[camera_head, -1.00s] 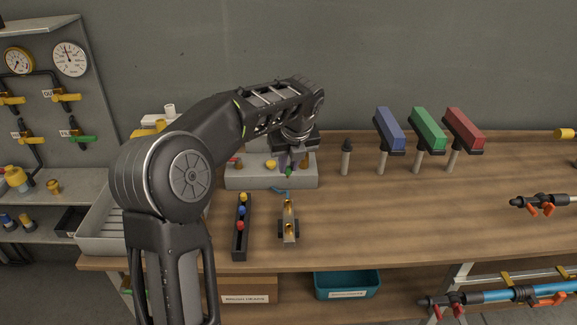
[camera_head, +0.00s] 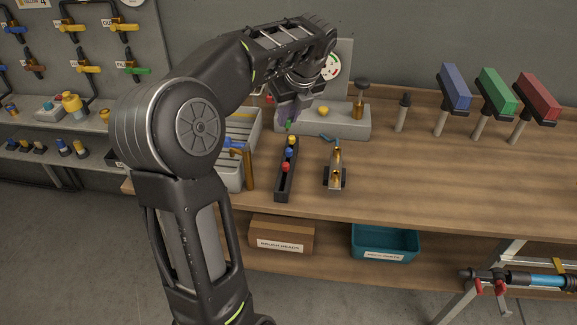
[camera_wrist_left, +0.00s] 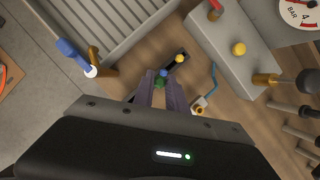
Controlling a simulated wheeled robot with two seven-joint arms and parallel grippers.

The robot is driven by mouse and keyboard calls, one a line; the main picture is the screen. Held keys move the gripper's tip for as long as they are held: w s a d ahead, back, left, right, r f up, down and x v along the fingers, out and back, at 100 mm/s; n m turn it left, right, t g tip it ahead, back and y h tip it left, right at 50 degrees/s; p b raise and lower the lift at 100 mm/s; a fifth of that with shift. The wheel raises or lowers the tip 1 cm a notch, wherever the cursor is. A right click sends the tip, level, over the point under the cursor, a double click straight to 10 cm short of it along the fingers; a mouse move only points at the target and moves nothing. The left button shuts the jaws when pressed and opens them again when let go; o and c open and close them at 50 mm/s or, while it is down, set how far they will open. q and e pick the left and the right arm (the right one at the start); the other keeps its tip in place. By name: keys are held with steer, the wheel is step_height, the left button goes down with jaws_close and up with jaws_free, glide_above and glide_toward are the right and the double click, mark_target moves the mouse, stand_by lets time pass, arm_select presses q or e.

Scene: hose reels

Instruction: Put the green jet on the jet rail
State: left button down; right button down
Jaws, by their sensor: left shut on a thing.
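The green jet (camera_head: 288,125) is a small green piece between the fingertips of my left gripper (camera_head: 286,119), which is shut on it. In the left wrist view the green jet (camera_wrist_left: 159,83) sits between the two fingertips (camera_wrist_left: 160,87). The jet rail (camera_head: 281,187) is a narrow dark bar on the bench holding a yellow, a blue and a red jet in a row. In the head view the green jet appears above the rail's far, yellow end; its height over the bench is hard to judge. In the wrist view the fingers hide part of the rail (camera_wrist_left: 184,52).
A grey block (camera_head: 345,124) with a yellow knob stands behind the rail. A brass fitting (camera_head: 335,172) lies to the right. A grey ribbed tray (camera_head: 235,177) and a blue-and-brown tool (camera_head: 247,165) are on the left. Blue, green and red brushes stand at the right.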

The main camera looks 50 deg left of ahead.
stand_by(0.3)
arm_select(q)
glide_above(288, 153)
steer(key=s+d, duration=0.1)
steer(key=d, duration=0.1)
step_height(288, 153, down, 6)
steer(key=shift+s+a+f, duration=0.15)
steer(key=shift+s+a, duration=0.05)
steer(key=shift+f, duration=1.9)
steer(key=shift+s+f, duration=0.1)
steer(key=shift+f, duration=0.4)
steer(key=c, duration=1.3)
jaws_free()
steer(key=shift+s+d+f, duration=0.1)
steer(key=shift+d+f, duration=0.05)
steer(key=shift+c, duration=0.2)
